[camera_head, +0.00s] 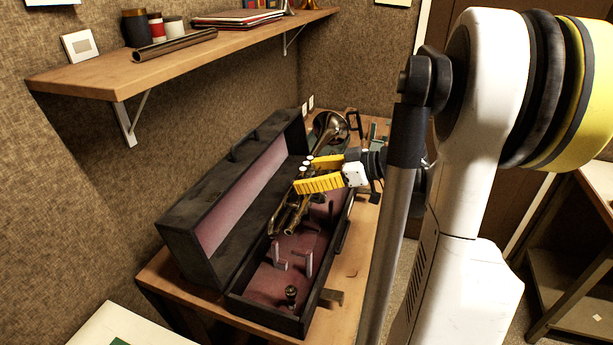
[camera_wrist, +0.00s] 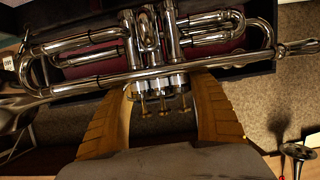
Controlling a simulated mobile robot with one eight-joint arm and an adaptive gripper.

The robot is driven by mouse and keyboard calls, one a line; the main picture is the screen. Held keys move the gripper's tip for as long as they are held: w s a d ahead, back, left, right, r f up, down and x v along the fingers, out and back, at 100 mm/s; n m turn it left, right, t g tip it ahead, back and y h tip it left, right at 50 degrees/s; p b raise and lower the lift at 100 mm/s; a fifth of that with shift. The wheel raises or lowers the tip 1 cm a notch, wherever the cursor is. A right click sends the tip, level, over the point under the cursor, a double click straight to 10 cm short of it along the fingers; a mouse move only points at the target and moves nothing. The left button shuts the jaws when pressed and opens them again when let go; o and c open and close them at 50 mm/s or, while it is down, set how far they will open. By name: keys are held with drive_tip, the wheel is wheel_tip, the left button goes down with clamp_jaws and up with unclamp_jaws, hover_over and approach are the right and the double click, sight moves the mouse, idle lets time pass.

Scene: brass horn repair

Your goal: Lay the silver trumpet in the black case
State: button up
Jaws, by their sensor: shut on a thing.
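The silver trumpet (camera_head: 302,188) is over the open black case (camera_head: 233,293), its bell at the far end and its tubing pointing toward the near end. In the wrist view the trumpet (camera_wrist: 150,80) lies across the top, in front of the case's pink lining. My gripper (camera_head: 306,172) reaches in from the right with its yellow fingers shut on the trumpet's valve section. In the wrist view my gripper (camera_wrist: 163,92) has one finger on each side of the valves. I cannot tell whether the trumpet touches the case floor.
The case lid (camera_head: 200,195) stands open on the left, toward the wall. Grey upright supports (camera_head: 307,263) and a small dark mouthpiece-like piece (camera_head: 291,292) are in the case's near half. A wooden shelf (camera_head: 90,83) hangs above. The workbench (camera_head: 362,255) is mostly bare right of the case.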

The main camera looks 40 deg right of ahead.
wheel_tip(320, 180, down, 12)
drive_tip(key=b, duration=1)
drive_tip(key=shift+f, duration=0.15)
drive_tip(key=shift+f+b, duration=0.5)
drive_tip(key=shift+b, duration=0.05)
idle(0.8)
drive_tip(key=o, duration=1.5)
drive_tip(key=shift+s, duration=0.1)
drive_tip(key=v, duration=1.1)
drive_tip(key=shift+s+d+r, duration=0.2)
drive_tip(key=shift+s+r, duration=0.05)
drive_tip(key=shift+s, duration=0.05)
